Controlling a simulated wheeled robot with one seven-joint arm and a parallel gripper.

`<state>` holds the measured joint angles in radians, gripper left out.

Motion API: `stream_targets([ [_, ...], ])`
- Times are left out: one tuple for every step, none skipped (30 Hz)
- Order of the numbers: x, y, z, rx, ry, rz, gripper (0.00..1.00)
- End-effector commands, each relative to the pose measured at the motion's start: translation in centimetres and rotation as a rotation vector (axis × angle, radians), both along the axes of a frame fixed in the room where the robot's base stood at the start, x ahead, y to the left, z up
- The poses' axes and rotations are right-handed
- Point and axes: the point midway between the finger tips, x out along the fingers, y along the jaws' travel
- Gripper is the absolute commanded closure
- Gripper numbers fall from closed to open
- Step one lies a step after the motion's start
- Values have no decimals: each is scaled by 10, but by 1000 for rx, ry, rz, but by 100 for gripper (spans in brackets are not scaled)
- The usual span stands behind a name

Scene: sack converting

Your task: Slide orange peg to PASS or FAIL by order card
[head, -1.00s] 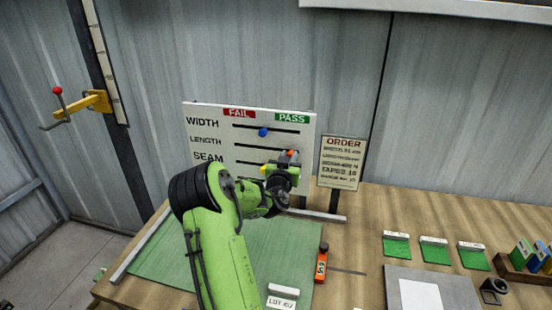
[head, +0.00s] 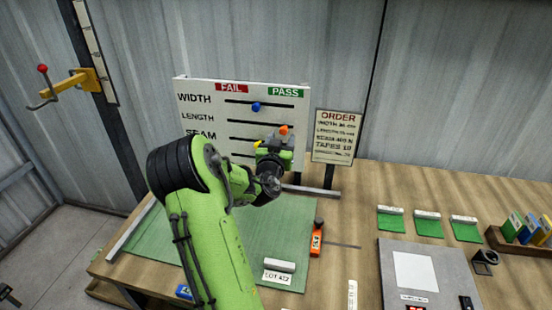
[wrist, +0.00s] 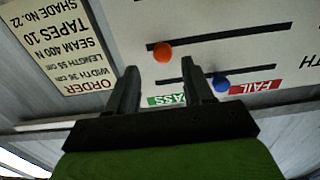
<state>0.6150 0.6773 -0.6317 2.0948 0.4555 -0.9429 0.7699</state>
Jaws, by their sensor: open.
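The white board (head: 184,151) has slots in rows marked WIDTH, LENGTH and SEAM, with red FAIL (head: 231,88) and green PASS (head: 286,93) labels above. The orange peg (head: 283,129) sits at the PASS end of the LENGTH slot. It also shows in the inverted wrist view (wrist: 162,53), in front of and between my fingertips. My gripper (head: 276,147) is open and empty just before the board; contact with the peg cannot be told. The order card (head: 338,136) right of the board reads width 36 cm, length 55 cm, seam 400 N, tapes 10, shade No.22.
A blue peg (head: 256,106) is near the middle of the WIDTH slot; a yellow peg (head: 258,143) is lower, partly hidden by my gripper. The green mat (head: 290,225) holds a LOT tag and an orange tool (head: 317,240). A grey panel (head: 395,290) lies right.

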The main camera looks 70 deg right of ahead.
Motion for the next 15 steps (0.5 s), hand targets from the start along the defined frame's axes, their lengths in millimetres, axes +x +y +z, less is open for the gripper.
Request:
stream_targets([
  [-1, 16, -7, 1, -2, 4, 48],
  [-2, 25, -7, 2, -3, 4, 48],
  [-4, 36, -8, 2, -2, 5, 48],
  [-5, 45, -8, 2, -4, 5, 48],
  [-7, 53, -8, 0, -3, 5, 48],
  [-9, 64, -8, 1, -3, 5, 48],
  [-9, 72, -8, 0, -3, 6, 48],
  [-10, 79, -8, 0, -2, 7, 48],
  [-12, 87, -8, 1, -3, 6, 48],
  [-13, 92, -7, 1, -3, 6, 48],
  [-14, 97, -6, 0, -1, 4, 48],
  [-15, 102, -5, 0, -1, 4, 48],
  [-16, 105, -5, 0, -1, 3, 48],
  [-16, 107, -4, 1, -1, 2, 48],
  [-17, 108, -4, 1, 0, 1, 48],
])
